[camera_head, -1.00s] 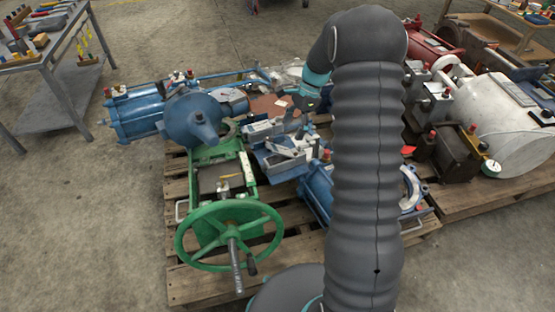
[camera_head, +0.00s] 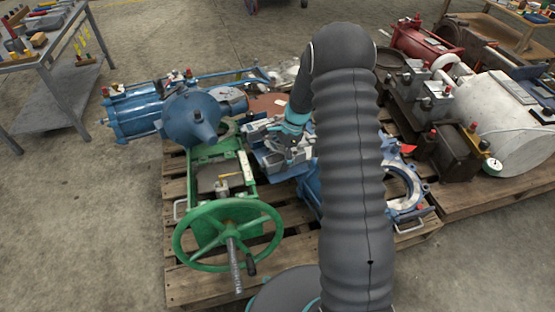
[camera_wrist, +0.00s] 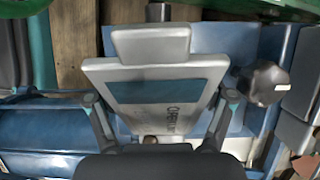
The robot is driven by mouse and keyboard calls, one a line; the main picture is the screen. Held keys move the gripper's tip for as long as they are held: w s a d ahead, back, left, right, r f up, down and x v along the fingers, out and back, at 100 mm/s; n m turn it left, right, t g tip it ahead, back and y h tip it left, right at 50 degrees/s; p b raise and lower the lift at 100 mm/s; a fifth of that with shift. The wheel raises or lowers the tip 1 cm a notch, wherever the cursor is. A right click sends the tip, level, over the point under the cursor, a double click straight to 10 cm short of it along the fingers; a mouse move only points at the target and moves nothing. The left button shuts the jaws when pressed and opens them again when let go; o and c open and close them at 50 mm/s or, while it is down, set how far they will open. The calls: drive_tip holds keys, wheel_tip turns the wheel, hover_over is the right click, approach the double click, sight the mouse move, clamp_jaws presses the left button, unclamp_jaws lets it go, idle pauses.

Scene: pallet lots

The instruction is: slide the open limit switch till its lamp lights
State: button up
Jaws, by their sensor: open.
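In the wrist view a silver-grey block (camera_wrist: 150,72) with a blue label panel lies between the fingers of my gripper (camera_wrist: 159,100). Its lettering is partly legible at best, and I cannot tell if this block is the limit switch. The fingers are spread, one on each side of the block; contact is not clear. In the head view my gripper (camera_head: 290,150) is low over the blue-and-grey mechanism (camera_head: 262,138). No lit lamp can be made out.
A dark knob (camera_wrist: 264,84) stands right of the block. In the head view a green handwheel (camera_head: 228,235) is at the front left, a blue actuator (camera_head: 195,118) behind it, and a blue ring flange (camera_head: 403,190) to the right. Wooden pallet slats (camera_head: 205,285) lie beneath.

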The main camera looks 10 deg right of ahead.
clamp_jaws()
drive_tip(key=shift+w+a+p, duration=0.1)
drive_tip(key=shift+w+p, duration=0.2)
drive_tip(key=shift+w, duration=0.1)
unclamp_jaws()
idle(0.3)
drive_tip(key=v, duration=1.2)
drive_tip(key=shift+f, duration=0.1)
